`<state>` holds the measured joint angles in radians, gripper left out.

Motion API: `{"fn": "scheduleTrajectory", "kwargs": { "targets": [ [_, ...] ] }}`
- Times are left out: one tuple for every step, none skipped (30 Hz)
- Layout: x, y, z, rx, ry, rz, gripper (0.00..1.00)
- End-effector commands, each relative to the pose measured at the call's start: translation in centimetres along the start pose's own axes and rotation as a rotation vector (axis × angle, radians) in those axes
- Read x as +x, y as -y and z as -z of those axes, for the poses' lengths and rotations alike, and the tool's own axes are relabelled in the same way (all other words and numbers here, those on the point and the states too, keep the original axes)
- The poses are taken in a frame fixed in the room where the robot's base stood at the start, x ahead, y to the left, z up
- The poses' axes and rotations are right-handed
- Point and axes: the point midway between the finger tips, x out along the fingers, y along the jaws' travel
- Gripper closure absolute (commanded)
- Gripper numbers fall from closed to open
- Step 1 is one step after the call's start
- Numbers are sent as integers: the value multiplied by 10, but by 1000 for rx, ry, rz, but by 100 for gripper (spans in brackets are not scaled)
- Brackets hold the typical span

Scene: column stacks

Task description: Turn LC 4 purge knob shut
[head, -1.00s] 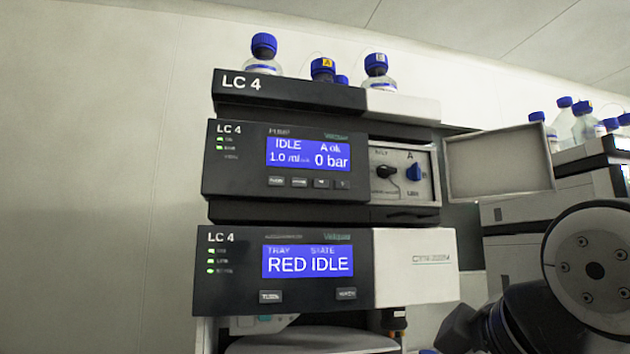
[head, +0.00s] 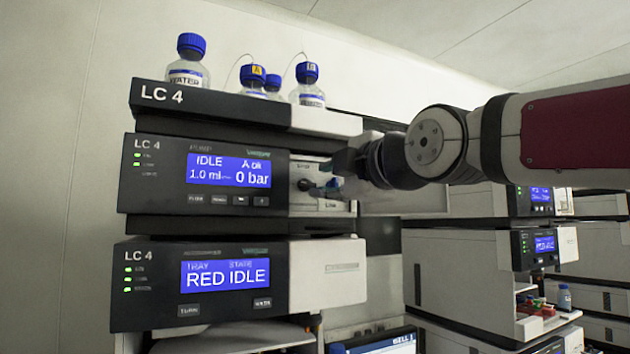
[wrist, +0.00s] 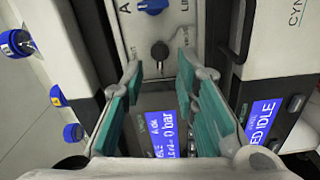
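The LC 4 pump module (head: 160,200) shows IDLE, A ok and 0 bar. A black knob (head: 306,185) sits on the pale panel right of its display. The wrist view shows that black knob (wrist: 160,51) ahead of the fingers, with a blue knob (wrist: 152,5) beyond it at the top edge. My gripper (head: 328,180) is in front of this panel and partly hides it in the head view. In the wrist view my gripper (wrist: 160,74) has its teal pads spread apart, with nothing between them. The fingertips look short of the black knob.
The LC 4 autosampler (head: 150,290) below reads RED IDLE. Capped bottles (head: 188,62) stand on the top module (head: 210,105). Other instrument stacks (head: 545,245) stand to the right. Open wall lies at the left.

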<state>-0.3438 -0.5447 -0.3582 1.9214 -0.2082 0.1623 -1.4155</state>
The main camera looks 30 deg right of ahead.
Motion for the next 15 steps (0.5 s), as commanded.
{"fn": "scheduleTrajectory", "kwargs": {
  "targets": [
    [11,0,1,-1,-1,3,72],
    [16,0,1,-1,-2,4,72],
    [23,1,1,-1,-1,4,72],
    [28,0,1,0,-1,3,72],
    [32,0,1,0,-1,2,72],
    [37,0,1,1,-2,2,72],
    [41,0,1,1,-1,3,72],
    [44,1,1,0,-1,3,72],
    [48,0,1,0,-2,2,72],
    [50,0,1,0,-1,1,72],
    [52,0,0,0,-1,0,72],
    [54,0,0,0,0,1,72],
    [55,0,0,1,0,0,72],
    [56,0,0,1,0,0,72],
    [57,0,0,1,0,0,72]
  ]
}}
